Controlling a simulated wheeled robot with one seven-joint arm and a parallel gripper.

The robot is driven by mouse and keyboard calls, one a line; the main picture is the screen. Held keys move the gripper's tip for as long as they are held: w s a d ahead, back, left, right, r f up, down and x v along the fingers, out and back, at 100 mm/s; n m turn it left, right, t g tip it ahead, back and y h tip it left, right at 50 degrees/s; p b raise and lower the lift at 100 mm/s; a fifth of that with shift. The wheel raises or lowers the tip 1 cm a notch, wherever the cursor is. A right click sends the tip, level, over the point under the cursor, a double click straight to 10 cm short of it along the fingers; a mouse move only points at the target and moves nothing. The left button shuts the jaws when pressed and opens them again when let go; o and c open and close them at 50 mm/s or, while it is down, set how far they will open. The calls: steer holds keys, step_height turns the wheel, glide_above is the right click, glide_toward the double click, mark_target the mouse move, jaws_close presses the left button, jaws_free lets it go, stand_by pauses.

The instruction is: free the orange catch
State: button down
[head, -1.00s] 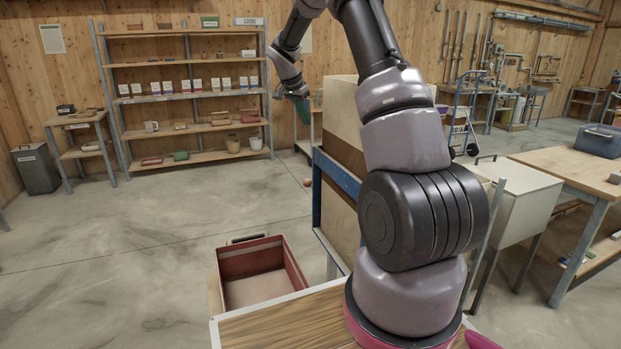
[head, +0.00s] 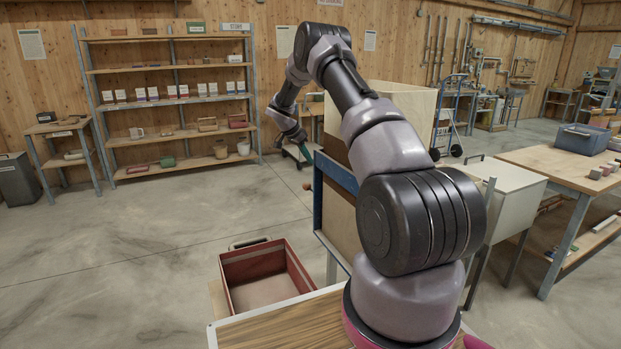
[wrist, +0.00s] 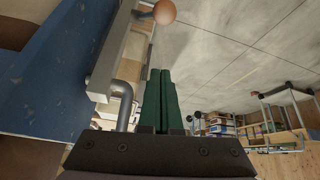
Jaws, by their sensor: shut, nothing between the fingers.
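A round orange-brown knob (wrist: 164,12) sits on a metal rod at the top of the wrist view. It shows small in the head view (head: 307,187), beside the blue frame of the wooden mixer box. My gripper (wrist: 160,73) has green fingers pressed together, with nothing between them. Its fingertips point toward the knob and are apart from it in the picture. In the head view my gripper (head: 304,155) hangs left of the box, just above the knob. My arm hides part of the box.
The blue frame (wrist: 45,75) and a bent grey metal bar (wrist: 128,80) lie close left of my fingers in the wrist view. A red open bin (head: 290,270) stands front left. A white cabinet (head: 515,190) stands right. The floor at left is clear.

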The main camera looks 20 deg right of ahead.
mark_target(314, 191)
steer(key=s+x, duration=0.1)
steer(key=x, duration=0.9)
steer(key=shift+a+f, duration=0.2)
steer(key=shift+a, duration=0.75)
steer(key=shift+a+f, duration=0.2)
steer(key=shift+a, duration=0.75)
steer(key=shift+a, duration=0.1)
steer(key=shift+a+f+h, duration=0.1)
steer(key=shift+a+h, duration=0.1)
steer(key=shift+h, duration=0.2)
